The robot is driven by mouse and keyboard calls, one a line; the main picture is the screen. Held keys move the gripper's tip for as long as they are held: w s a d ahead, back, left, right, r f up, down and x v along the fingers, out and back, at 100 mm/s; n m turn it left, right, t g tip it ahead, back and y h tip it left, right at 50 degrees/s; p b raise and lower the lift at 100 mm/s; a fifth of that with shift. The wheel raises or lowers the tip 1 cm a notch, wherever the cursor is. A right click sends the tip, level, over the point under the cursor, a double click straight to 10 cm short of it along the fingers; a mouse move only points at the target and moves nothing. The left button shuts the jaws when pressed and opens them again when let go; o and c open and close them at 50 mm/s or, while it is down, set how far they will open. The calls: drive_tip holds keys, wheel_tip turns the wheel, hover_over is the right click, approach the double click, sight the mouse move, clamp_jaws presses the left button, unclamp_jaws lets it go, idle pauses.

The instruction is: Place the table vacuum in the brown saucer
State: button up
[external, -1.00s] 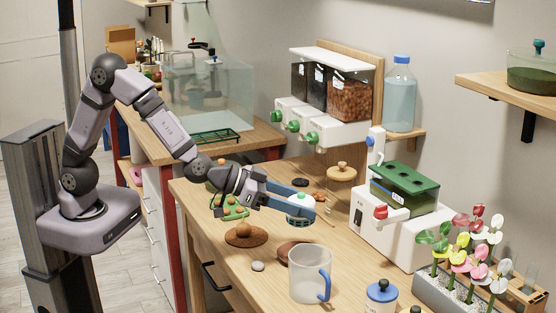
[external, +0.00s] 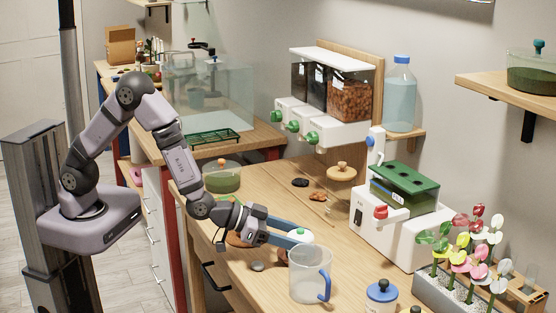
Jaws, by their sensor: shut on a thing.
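The table vacuum (external: 300,234), a small white round body with a green spot on top, is between the fingers of my gripper (external: 303,241). My gripper is shut on it and holds it behind the clear pitcher's rim. A low reddish-brown dish (external: 282,256), which looks like the brown saucer, is just below the fingers. It is mostly hidden by the fingers and the pitcher. I cannot tell whether the vacuum touches it.
The clear pitcher (external: 309,276) with a blue handle stands close in front of the fingers. An orange-brown piece (external: 238,241) lies partly behind my wrist. A grey stone (external: 257,266) lies nearby. A green-filled glass bowl (external: 222,177) stands further back.

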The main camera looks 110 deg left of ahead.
drive_tip(key=shift+f, duration=0.1)
drive_tip(key=shift+f, duration=0.15)
drive_tip(key=o, duration=1.2)
drive_tip(key=shift+r, duration=0.2)
drive_tip(key=b+v, duration=0.1)
drive_tip(key=v, duration=1.1)
drive_tip(key=shift+d+f, duration=0.1)
